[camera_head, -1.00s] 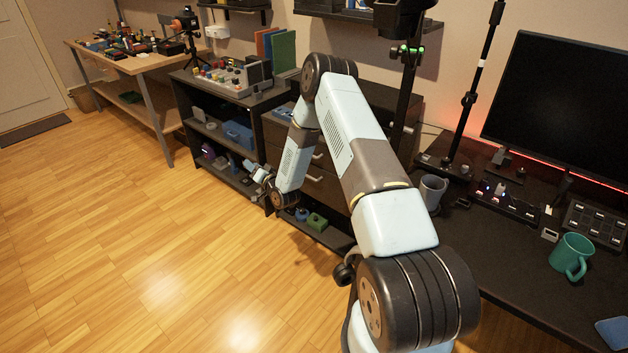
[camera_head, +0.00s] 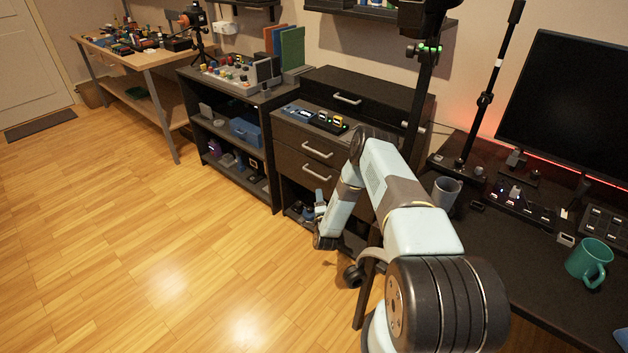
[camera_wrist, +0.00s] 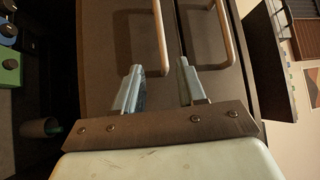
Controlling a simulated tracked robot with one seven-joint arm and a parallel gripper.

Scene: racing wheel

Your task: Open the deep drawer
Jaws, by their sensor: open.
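The drawer unit has two grey-brown drawer fronts with bar handles: an upper one (camera_head: 300,145) and a lower, deeper one (camera_head: 295,170). The wrist view is turned sideways, with the lower drawer front (camera_wrist: 105,50) left of the upper one. My gripper (camera_head: 319,203) is in front of the unit, low down. In the wrist view my gripper (camera_wrist: 160,68) is open and empty. The lower drawer's handle (camera_wrist: 159,38) has its near end between the two fingertips in the picture; contact is not visible. The upper drawer's handle (camera_wrist: 230,45) is right of the fingers. Both fronts look closed.
A black front with a handle (camera_head: 347,98) sits higher and further back. Small items (camera_head: 318,119) lie on the ledge before it. A desk with a green mug (camera_head: 589,262) stands right; open shelves (camera_head: 230,150) stand left. The floor (camera_head: 150,240) is clear.

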